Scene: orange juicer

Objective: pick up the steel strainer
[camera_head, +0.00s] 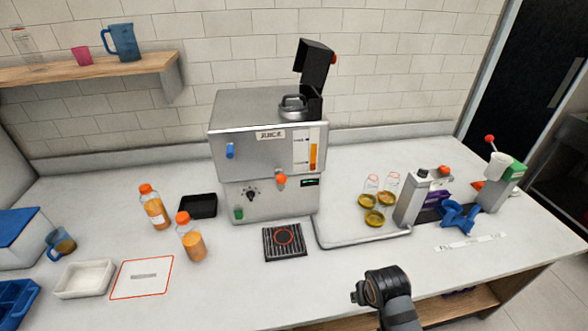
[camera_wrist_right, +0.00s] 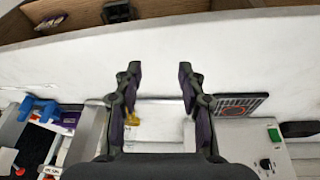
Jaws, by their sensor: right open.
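A round steel piece with a raised handle (camera_head: 293,105), which looks like the strainer, sits on top of the steel juicer (camera_head: 265,150), beside the raised black hopper (camera_head: 315,65). It does not show in the right wrist view. My right gripper (camera_head: 360,293) is low over the front edge of the counter, well in front of the juicer and apart from it. In the right wrist view my right gripper (camera_wrist_right: 160,70) has its two fingers spread, with only bare counter between the tips. My left gripper is not in view.
A drip grate (camera_head: 285,241) lies before the juicer. Orange halves (camera_head: 374,217) stand to its right, near a grey device (camera_head: 411,200) and a blue holder (camera_head: 459,213). Juice bottles (camera_head: 190,238) and a white tray (camera_head: 84,279) stand left. The front counter between is clear.

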